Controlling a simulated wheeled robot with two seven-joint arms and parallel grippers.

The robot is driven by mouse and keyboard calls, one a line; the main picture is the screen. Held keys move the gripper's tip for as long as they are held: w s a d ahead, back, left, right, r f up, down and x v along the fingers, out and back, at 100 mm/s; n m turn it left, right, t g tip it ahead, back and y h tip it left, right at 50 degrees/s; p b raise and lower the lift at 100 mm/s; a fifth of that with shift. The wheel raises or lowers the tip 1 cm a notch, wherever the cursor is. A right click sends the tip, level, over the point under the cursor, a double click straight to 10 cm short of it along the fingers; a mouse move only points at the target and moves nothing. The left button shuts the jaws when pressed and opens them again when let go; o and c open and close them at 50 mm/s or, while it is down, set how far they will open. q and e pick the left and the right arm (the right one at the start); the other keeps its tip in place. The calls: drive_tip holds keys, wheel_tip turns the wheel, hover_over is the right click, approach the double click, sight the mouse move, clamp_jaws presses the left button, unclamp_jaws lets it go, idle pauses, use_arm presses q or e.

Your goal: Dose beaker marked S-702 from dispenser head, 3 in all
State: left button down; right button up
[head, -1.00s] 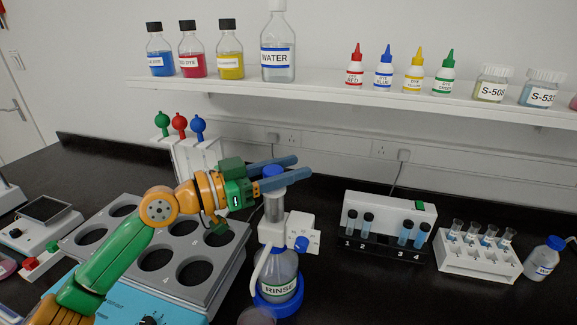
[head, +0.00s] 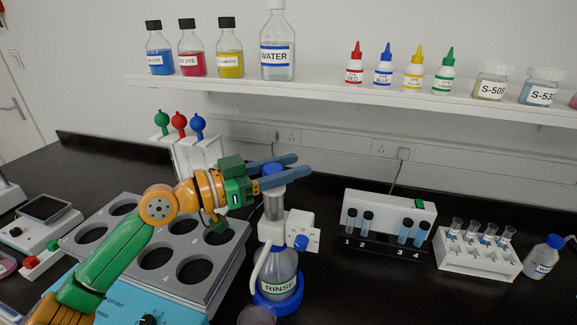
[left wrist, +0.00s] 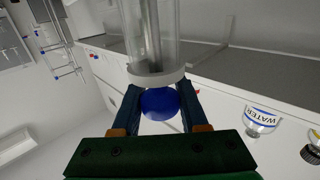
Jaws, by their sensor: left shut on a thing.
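The dispenser head (head: 291,228), white with a clear barrel, sits on a bottle labelled RINSE (head: 281,272) in a blue base ring. My left gripper (head: 288,167) is at the top of the dispenser, its fingers shut around the blue knob. In the left wrist view the blue knob (left wrist: 159,104) lies between the fingertips, against the white collar of the clear barrel (left wrist: 150,40). A round translucent rim (head: 257,315) shows at the bottom edge below the dispenser; it may be a beaker, and no marking is readable. I see no S-702 label. My right gripper is out of view.
A grey rack with round holes (head: 225,262) stands left of the dispenser. A tube block (head: 387,225) and a white vial rack (head: 478,252) stand to the right. The shelf (head: 330,88) holds several bottles, including WATER (head: 277,60). Dark bench lies bare around the tube block.

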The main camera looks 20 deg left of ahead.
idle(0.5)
use_arm(q)
wheel_tip(320, 180, up, 2)
drive_tip(key=shift+r+p, duration=0.1)
drive_tip(key=shift+p, duration=0.4)
drive_tip(key=shift+c, duration=2.2)
unclamp_jaws()
